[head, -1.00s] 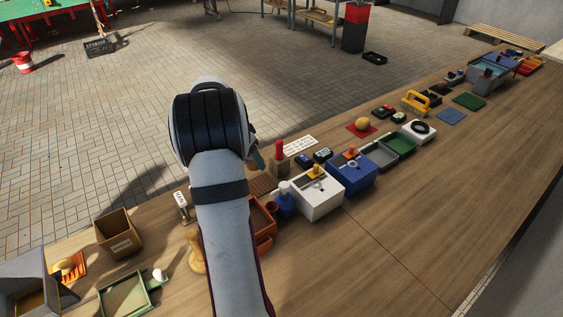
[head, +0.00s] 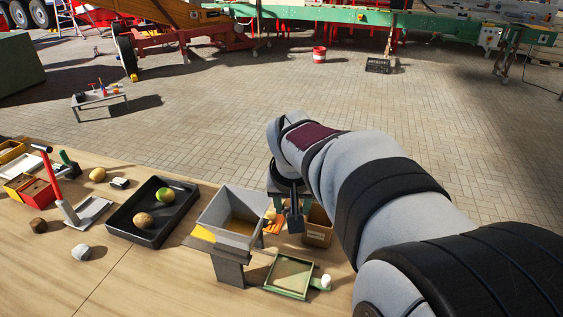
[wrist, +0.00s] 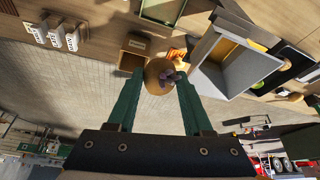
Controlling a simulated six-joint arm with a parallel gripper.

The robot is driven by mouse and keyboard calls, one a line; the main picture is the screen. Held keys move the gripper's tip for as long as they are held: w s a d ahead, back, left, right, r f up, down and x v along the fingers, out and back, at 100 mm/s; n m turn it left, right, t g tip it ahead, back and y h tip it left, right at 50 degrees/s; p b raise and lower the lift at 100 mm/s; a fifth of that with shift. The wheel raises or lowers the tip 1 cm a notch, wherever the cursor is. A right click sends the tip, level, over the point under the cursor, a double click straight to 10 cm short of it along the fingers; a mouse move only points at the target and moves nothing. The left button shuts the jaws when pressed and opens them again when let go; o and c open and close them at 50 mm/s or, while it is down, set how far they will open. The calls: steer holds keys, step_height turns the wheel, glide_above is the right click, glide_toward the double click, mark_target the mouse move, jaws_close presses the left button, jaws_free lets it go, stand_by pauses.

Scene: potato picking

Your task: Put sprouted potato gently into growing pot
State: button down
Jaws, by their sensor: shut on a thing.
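In the wrist view, my gripper (wrist: 158,84) is shut on a round tan-brown potato (wrist: 153,72) with a dark purplish sprout (wrist: 170,76) on its right side. The green fingers stand on either side of it. In the head view, my gripper (head: 291,212) points down between the grey hopper and a cardboard box. The potato (head: 270,214) shows there only as a small yellowish piece by an orange mat (head: 273,228). I cannot tell whether it still touches the mat. I cannot make out a growing pot in the current views.
The grey hopper (head: 209,217) stands close left of my gripper, and the cardboard box (head: 319,236) close right. A black tray (head: 119,217) holding round produce lies farther left.

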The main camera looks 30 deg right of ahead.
steer(key=s+d+f+m+g+h, duration=0.1)
steer(key=s+d+f+m+g, duration=0.35)
steer(key=s+d+m, duration=0.75)
steer(key=s+d+f+m+g, duration=0.2)
steer(key=s+d+f+m, duration=0.7)
steer(key=d, duration=0.4)
steer(key=f, duration=0.1)
steer(key=s+f, duration=0.1)
steer(key=f, duration=0.1)
steer(key=shift+s+d+f+g, duration=0.15)
steer(key=shift+s+f+g, duration=0.1)
steer(key=shift+s, duration=0.15)
steer(key=shift+f, duration=0.35)
steer(key=shift+c, duration=1.1)
jaws_free()
